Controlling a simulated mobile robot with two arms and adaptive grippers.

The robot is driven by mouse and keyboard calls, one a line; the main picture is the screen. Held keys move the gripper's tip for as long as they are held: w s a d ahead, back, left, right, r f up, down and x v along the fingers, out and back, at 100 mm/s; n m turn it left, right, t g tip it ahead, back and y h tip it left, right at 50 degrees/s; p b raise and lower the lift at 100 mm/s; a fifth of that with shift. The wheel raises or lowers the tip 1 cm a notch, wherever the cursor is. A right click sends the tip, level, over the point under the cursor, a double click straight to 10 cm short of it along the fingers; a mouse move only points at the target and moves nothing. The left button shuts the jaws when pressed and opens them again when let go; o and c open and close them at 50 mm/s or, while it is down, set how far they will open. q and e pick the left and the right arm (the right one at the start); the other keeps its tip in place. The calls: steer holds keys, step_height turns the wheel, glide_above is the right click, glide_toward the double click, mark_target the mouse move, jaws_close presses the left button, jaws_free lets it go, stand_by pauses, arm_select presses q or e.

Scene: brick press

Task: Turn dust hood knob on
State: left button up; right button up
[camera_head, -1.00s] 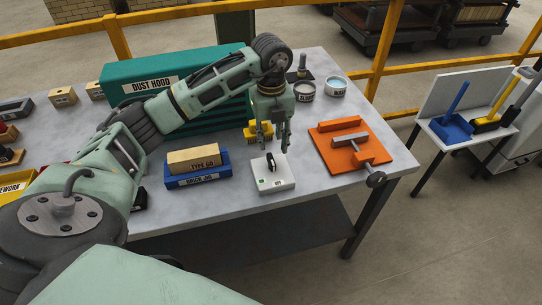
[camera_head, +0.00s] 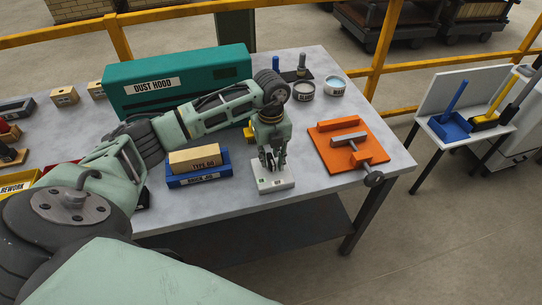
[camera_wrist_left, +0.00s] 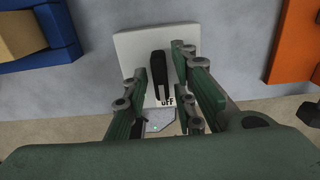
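The dust hood (camera_head: 190,75) is a long teal box with a "DUST HOOD" label at the back of the table. The switch box is a small white block (camera_head: 288,183) near the table's front edge; it also shows in the left wrist view (camera_wrist_left: 130,42). Its black knob (camera_wrist_left: 159,68) stands upright in the wrist picture, its lower end near the "OFF" print. My left gripper (camera_head: 273,163) points down over the box. In the wrist view its open fingers (camera_wrist_left: 162,62) straddle the knob, with narrow gaps seen. The knob is mostly hidden in the head view. My right gripper is out of view.
A blue brick jig (camera_head: 200,180) with a tan brick (camera_head: 193,160) is close on the left. An orange fixture (camera_head: 335,157) with a grey clamp is close on the right. Two small tins (camera_head: 335,85) stand behind. The table's front edge is near the box.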

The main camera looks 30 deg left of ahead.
arm_select(q)
jaws_close()
steer(key=m+b, duration=0.2)
steer(key=shift+f+m, duration=0.15)
steer(key=shift+m, duration=0.25)
steer(key=m+b, duration=0.2)
steer(key=shift+m, duration=0.4)
steer(key=m+b, duration=0.3)
steer(key=m, duration=0.1)
steer(key=shift+m+b, duration=0.7)
steer(key=shift+m, duration=0.5)
steer(key=shift+r, duration=0.2)
